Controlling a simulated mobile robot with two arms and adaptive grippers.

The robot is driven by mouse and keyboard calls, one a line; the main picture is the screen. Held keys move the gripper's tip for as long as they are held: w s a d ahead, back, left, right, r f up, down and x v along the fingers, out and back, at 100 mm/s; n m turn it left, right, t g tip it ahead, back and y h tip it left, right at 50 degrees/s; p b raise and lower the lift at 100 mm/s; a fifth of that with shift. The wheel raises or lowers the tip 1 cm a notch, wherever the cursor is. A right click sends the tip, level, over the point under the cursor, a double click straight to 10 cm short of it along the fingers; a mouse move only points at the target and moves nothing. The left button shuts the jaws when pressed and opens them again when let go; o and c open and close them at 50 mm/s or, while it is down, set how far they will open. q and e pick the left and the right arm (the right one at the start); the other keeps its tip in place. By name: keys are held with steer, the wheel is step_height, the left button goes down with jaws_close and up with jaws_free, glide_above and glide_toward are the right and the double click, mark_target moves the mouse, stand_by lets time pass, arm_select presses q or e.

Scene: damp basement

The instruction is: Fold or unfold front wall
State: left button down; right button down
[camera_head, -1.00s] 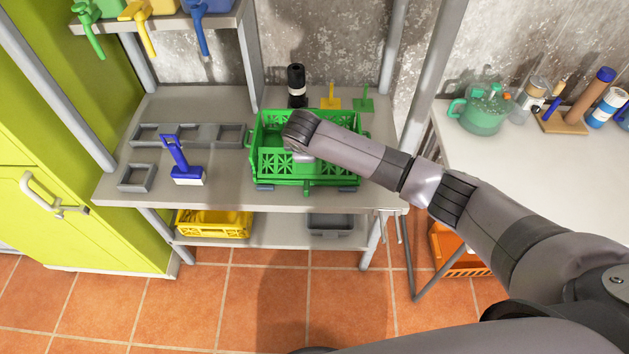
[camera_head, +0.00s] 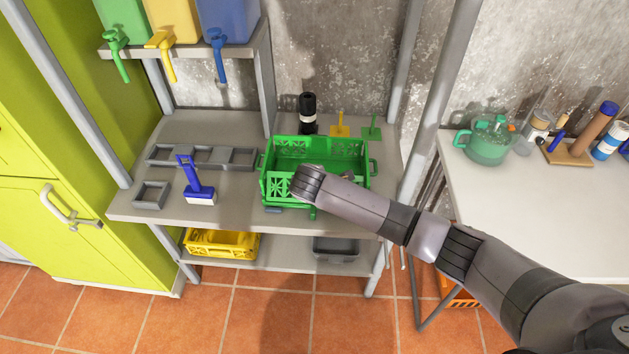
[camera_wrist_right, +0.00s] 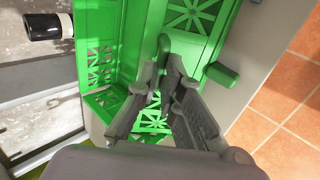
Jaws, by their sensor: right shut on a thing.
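A green crate (camera_head: 318,147) with cut-out lattice walls stands on the grey workbench. Its front wall (camera_head: 277,192) looks raised, though my right arm covers much of it and its exact tilt is unclear. My right arm reaches in from the right, with the wrist over the front wall. The fingers are hidden in the head view. In the right wrist view my right gripper (camera_wrist_right: 168,62) is shut on the edge of the green front wall (camera_wrist_right: 198,30). A green handle (camera_wrist_right: 222,75) sticks out beside the fingers. My left gripper is not in view.
A black bottle (camera_head: 308,114), yellow scoop (camera_head: 340,125) and green scoop (camera_head: 372,127) stand behind the crate. A blue-handled brush (camera_head: 199,188) and grey trays (camera_head: 202,158) are to its left. A yellow crate (camera_head: 222,244) sits on the lower shelf.

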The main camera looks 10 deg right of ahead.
steer(key=c, duration=2)
jaws_free()
steer(key=shift+s+f, duration=0.25)
steer(key=shift+f, duration=0.2)
steer(key=o, duration=0.3)
steer(key=shift+w+r, duration=0.1)
steer(key=shift+w, duration=0.05)
steer(key=shift+r, duration=0.15)
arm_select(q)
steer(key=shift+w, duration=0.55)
arm_select(e)
steer(key=v, duration=1.1)
steer(key=shift+s+r, duration=0.25)
steer(key=shift+a, duration=0.15)
